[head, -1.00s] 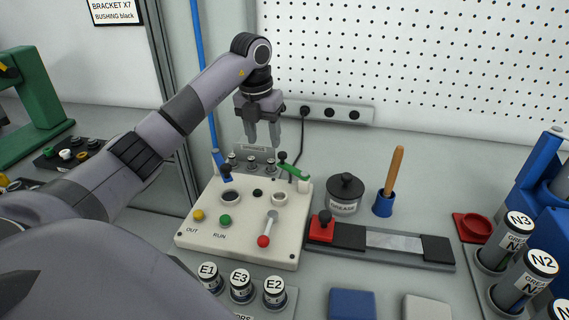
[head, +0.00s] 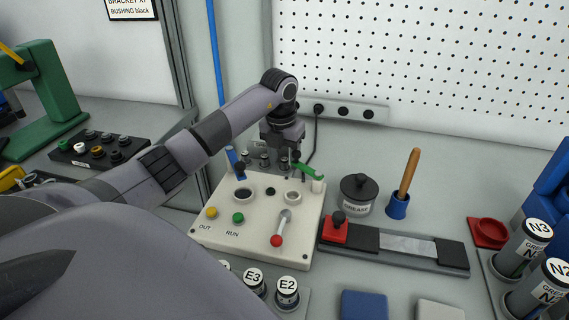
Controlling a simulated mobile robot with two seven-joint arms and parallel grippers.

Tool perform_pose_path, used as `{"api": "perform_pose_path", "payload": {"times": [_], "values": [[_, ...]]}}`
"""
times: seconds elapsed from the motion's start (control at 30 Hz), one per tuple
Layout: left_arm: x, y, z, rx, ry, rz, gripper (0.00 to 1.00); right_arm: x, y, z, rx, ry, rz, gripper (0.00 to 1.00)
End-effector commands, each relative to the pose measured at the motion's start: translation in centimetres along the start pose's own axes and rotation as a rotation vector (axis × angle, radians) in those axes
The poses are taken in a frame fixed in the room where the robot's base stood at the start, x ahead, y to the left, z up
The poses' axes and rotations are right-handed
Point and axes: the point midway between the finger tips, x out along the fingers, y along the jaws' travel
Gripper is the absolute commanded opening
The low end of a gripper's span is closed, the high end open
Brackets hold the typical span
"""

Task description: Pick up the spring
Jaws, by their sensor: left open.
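Several small grey pieces with dark tops (head: 264,160) stand in a row in a small holder behind the white control box. They look like the springs, but they are too small to tell surely. My left gripper (head: 288,172) is open and pointing down at the right part of this row. Its fingers reach to the height of the pieces and hide some of them. I cannot tell whether a piece is between the fingers. My right gripper is not in view.
A grease pot (head: 357,195) and a wooden-handled tool (head: 409,172) stand to the right. A pegboard wall rises behind.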

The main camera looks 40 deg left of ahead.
Motion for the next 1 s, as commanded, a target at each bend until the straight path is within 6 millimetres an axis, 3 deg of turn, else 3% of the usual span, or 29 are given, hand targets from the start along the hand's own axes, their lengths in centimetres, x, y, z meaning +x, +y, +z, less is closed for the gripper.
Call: {"api": "perform_pose_path", "payload": {"times": [0.13,0.17,0.3,0.73,1.0], "values": [[0.0,0.0,0.0,0.000,0.000,0.000,0.51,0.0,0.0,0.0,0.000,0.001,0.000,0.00],[0.0,0.0,0.0,0.000,0.000,0.000,0.44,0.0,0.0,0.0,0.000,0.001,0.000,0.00],[0.0,0.0,0.0,-0.001,0.000,0.000,0.00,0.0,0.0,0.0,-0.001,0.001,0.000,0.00],[-0.5,0.0,0.1,-0.001,-0.001,-0.001,0.00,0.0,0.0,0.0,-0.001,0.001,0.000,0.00],[-3.8,0.1,0.6,-0.002,-0.005,-0.001,0.00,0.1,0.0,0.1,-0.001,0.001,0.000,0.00]]}}
